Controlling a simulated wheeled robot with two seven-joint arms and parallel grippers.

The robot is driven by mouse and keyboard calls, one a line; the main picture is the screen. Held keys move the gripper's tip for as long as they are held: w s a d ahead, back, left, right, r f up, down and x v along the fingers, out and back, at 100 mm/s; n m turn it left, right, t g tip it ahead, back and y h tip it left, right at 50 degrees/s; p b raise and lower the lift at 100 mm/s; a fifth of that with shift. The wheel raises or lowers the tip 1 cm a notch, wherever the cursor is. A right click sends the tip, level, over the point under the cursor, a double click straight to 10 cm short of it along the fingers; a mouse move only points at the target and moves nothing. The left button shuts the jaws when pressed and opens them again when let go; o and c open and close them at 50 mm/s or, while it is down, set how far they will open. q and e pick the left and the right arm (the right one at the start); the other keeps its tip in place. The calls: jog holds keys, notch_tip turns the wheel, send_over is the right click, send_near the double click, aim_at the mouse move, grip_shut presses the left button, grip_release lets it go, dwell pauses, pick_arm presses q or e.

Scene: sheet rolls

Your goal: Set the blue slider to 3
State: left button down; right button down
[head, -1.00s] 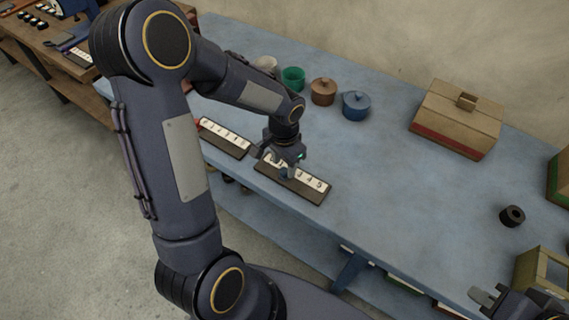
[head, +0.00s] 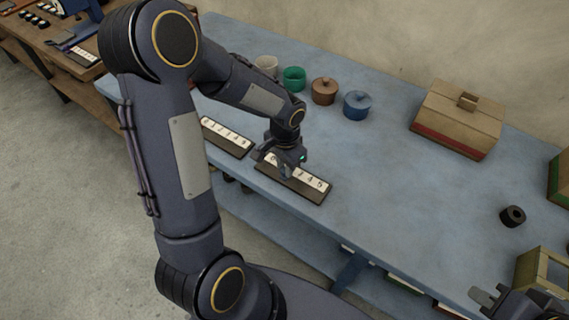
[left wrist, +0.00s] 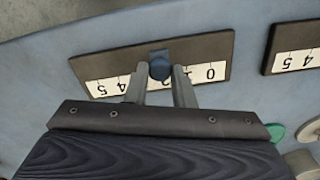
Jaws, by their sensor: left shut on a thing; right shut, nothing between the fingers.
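The blue slider knob (left wrist: 160,68) sits on a dark panel (left wrist: 222,42) with a white number scale. In the left wrist view the scale reads upside down, with 0 at right and 5 at left. My left gripper (left wrist: 159,73) is shut on the knob, one finger on each side. In the head view my left gripper (head: 286,170) covers the knob above the panel (head: 312,192), and 3, 4, 5 show to its right. My right gripper (head: 484,297) is shut and empty at bottom right.
A second scale panel (head: 229,147) lies left of the first. The table's middle is free.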

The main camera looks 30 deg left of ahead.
aim_at(294, 182)
pick_arm(q)
jog(key=d+b, duration=0.1)
jog(key=d, duration=0.2)
jog(key=shift+s+d, duration=0.15)
jog(key=c, duration=1.2)
grip_release()
notch_tip(294, 182, up, 8)
